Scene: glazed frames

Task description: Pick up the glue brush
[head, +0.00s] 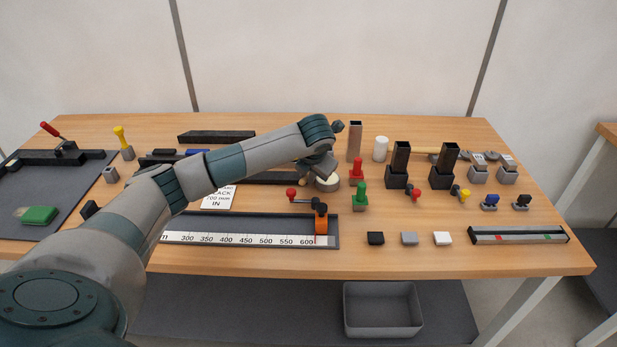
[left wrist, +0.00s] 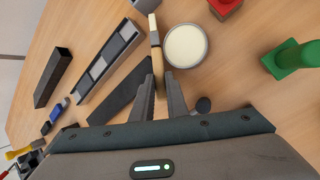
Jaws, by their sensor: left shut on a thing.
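The glue brush (left wrist: 156,56) has a wooden handle, a metal band and a pale tip. In the left wrist view it lies beside a round pot of cream-coloured glue (left wrist: 186,45), close to its rim. My left gripper (left wrist: 159,84) is shut on the brush's handle, one finger on each side. In the head view the left gripper (head: 316,174) is down at the pot (head: 328,184), and the brush is mostly hidden by the gripper. I cannot tell whether the brush is clear of the table. My right gripper is not in view.
Red (head: 357,168) and green (head: 360,196) handled tools stand right of the pot. A long tray with a ruler scale (head: 250,240) and an orange stop (head: 321,225) lies in front. Black holders (head: 398,170) stand further right. A grey bin (head: 383,310) is below the table.

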